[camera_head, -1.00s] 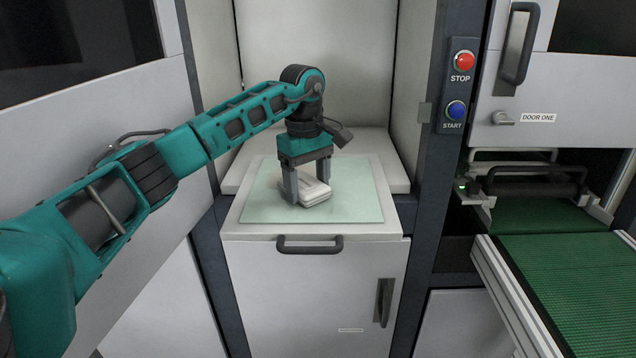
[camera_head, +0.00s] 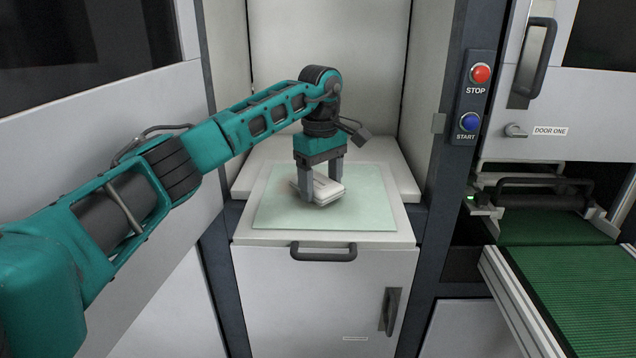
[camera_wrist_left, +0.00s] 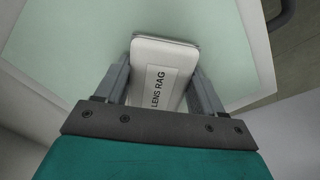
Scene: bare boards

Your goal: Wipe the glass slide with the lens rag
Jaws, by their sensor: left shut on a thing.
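The lens rag (camera_head: 325,187) is a white folded pad; its label reads LENS RAG in the left wrist view (camera_wrist_left: 165,68). My left gripper (camera_head: 322,198) points down and is shut on the rag, one finger on each side of it. The glass slide (camera_head: 375,205) is a pale green square sheet lying flat on the white top of the cabinet. The slide also shows in the left wrist view (camera_wrist_left: 65,45). My right gripper is not in view.
The slide's ledge (camera_head: 270,237) has a dark handle (camera_head: 323,252) at its front. Walls close the bay on both sides and behind. STOP (camera_head: 480,74) and START (camera_head: 469,122) buttons are on the right post. A green conveyor (camera_head: 570,290) runs at the right.

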